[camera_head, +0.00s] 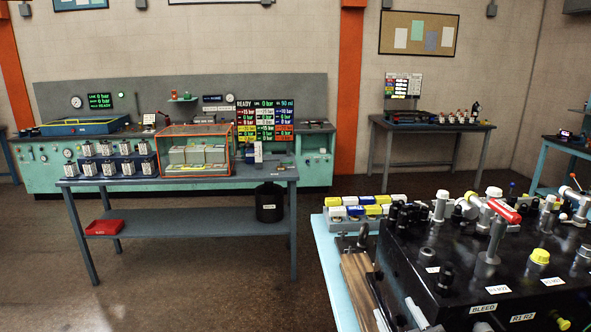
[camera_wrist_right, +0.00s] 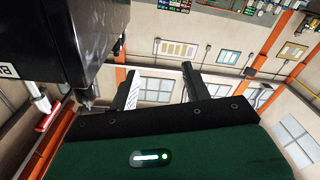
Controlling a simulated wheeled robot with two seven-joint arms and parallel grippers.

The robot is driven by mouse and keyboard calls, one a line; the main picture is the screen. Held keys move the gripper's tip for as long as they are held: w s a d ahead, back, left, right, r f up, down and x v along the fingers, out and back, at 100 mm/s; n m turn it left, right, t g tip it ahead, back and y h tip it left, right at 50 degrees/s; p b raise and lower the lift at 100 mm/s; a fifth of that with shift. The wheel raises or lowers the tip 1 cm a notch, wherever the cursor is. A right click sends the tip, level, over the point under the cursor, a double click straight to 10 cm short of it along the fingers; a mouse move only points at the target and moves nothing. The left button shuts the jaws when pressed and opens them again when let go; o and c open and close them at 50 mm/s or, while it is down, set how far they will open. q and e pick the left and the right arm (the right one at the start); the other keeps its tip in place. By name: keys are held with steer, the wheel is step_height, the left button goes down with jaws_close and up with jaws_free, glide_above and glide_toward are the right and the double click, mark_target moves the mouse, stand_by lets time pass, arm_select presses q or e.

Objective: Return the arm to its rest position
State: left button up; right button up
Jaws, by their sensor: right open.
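My right gripper (camera_wrist_right: 160,70) shows in the right wrist view. Its two dark fingers stand apart beyond the green gripper body, with nothing between them. The picture from this wrist is turned over, with wall windows low and the boards and monitors high. A black block (camera_wrist_right: 60,35) with a white label fills the upper left there, to the side of the fingers. I cannot make out the right gripper clearly in the head view. My left gripper is in neither view.
A black manifold block (camera_head: 450,265) with fittings and a red-handled valve (camera_head: 505,211) stands on the bench at right. A worktable (camera_head: 190,219) carries an orange-framed case (camera_head: 233,151). A black bin (camera_head: 269,202) and a red tray (camera_head: 104,227) are on its lower shelf. Open floor lies between.

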steer(key=s+d+f+m+g+h, duration=0.15)
steer(key=s+f+g, duration=0.25)
steer(key=f, duration=0.4)
steer(key=s+d+f+m+g+h, duration=0.1)
steer(key=s+d+f+g, duration=0.15)
steer(key=s+f, duration=0.4)
steer(key=s+f+g, duration=0.8)
steer(key=s+f, duration=0.3)
steer(key=s, duration=0.3)
step_height(320, 180, down, 32)
steer(key=s+f+g, duration=0.1)
steer(key=s+g, duration=0.1)
steer(key=s+d+f, duration=0.3)
steer(key=s+f, duration=1.5)
steer(key=shift+s+d+f+g, duration=0.15)
steer(key=shift+g, duration=0.2)
